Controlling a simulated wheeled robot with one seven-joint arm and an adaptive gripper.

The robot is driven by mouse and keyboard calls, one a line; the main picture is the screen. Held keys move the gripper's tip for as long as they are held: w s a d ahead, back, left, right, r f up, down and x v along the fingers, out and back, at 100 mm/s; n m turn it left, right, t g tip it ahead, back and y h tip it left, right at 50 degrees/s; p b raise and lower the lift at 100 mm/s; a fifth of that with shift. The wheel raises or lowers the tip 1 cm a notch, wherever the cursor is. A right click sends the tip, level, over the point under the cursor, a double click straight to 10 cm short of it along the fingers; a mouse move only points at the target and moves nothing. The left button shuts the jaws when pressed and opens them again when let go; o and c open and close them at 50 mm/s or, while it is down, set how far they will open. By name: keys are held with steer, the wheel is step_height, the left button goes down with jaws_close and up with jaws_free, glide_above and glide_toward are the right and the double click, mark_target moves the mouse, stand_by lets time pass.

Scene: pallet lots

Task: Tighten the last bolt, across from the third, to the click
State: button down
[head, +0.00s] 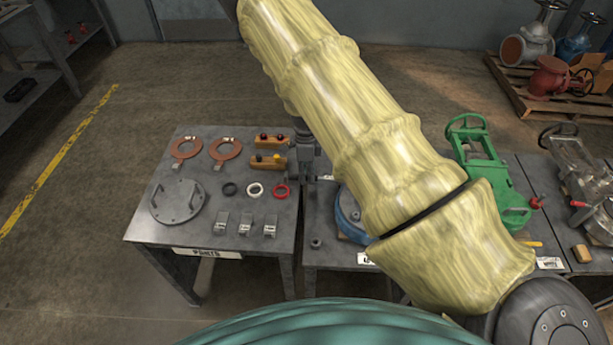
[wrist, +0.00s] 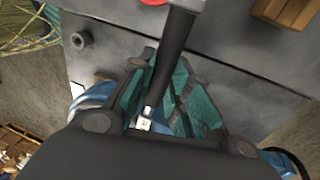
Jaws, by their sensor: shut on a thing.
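My gripper (head: 308,160) is over the seam between the parts table and the middle bench, mostly hidden by my sleeved arm in the head view. In the wrist view its teal-padded fingers (wrist: 160,98) are shut on a dark rod-like tool (wrist: 176,50), which has a bright metal section and a small white marked piece at its lower end. A blue round body (head: 347,213) on the middle bench shows only its left edge beside my arm. Blue parts (wrist: 96,96) also show behind the fingers in the wrist view. I cannot make out any bolt.
The parts table (head: 140,225) holds a grey handled cover (head: 177,201), copper-coloured rings (head: 186,148), small rings and tagged blocks. A small grey cylindrical piece (head: 316,243) sits on the middle bench.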

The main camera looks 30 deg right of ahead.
steer(key=shift+w+d, duration=0.15)
steer(key=shift+w, duration=0.05)
steer(key=shift+s+a+n, duration=0.5)
steer(key=shift+s, duration=0.25)
stand_by(0.3)
steer(key=shift+r+p, duration=0.75)
steer(key=shift+p, duration=0.3)
stand_by(2.5)
steer(key=shift+s+p+v, duration=0.2)
steer(key=shift+p+v, duration=0.35)
steer(key=shift+v, duration=0.4)
steer(key=shift+s+p+v, duration=0.15)
steer(key=shift+p+v, duration=0.4)
steer(key=shift+v, duration=0.35)
steer(key=shift+a, duration=0.15)
